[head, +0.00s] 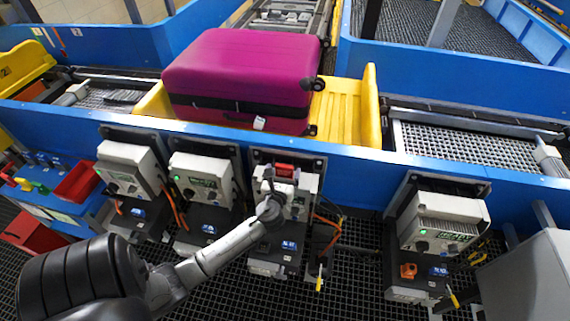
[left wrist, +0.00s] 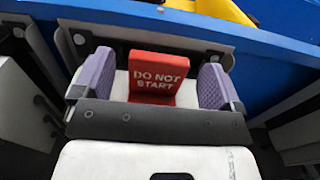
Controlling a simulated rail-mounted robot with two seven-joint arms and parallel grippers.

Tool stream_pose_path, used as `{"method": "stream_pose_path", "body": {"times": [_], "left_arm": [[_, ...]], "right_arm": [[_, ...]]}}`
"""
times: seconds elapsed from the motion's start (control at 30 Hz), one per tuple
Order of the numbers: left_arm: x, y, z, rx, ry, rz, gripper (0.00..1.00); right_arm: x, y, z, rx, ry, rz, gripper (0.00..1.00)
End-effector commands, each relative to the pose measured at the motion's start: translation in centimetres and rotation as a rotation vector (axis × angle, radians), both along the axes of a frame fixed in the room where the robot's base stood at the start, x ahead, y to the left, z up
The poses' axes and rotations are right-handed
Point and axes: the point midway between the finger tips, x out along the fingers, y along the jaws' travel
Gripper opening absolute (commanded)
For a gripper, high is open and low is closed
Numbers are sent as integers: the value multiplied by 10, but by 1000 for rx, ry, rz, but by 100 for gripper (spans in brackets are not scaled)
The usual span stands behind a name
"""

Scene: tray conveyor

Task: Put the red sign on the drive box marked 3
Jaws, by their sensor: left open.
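The red sign (head: 284,170), lettered DO NOT START, stands upright on top of the third drive box from the left (head: 298,212). In the left wrist view the sign (left wrist: 152,92) shows between the two purple-grey finger pads. My left gripper (head: 278,184) is at the top of that box. Its fingers (left wrist: 156,84) are open, one on each side of the sign, with a gap to it on both sides. The gripper and wrist hide part of the box's front. The boxes' number marks are too small to read surely. My right gripper is not in view.
Other drive boxes (head: 128,168) (head: 205,178) stand to the left and one (head: 440,222) to the right, along the blue conveyor wall (head: 370,168). A magenta suitcase (head: 240,70) lies on a yellow tray (head: 345,110) behind. A blue bench with a red bin (head: 75,184) is at left.

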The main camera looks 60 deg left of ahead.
Motion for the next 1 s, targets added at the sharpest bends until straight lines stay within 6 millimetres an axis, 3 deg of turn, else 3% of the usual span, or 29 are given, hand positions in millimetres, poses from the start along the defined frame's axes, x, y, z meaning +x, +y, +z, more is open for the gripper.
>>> {"method": "stream_pose_path", "body": {"times": [0.2, 0.57, 0.67, 0.77, 1.0], "left_arm": [[-27, -31, -1, -1, 0, -1, 91], [-52, -57, -2, -43, -23, 4, 91], [-62, -67, -8, -209, -110, 27, 91], [-79, -86, -22, -513, -257, 84, 91], [-133, -165, -62, -1372, -593, 455, 91]], "right_arm": [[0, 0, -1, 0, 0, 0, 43], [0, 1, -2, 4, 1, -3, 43], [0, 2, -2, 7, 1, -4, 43], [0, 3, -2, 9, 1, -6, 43], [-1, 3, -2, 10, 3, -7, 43]]}}
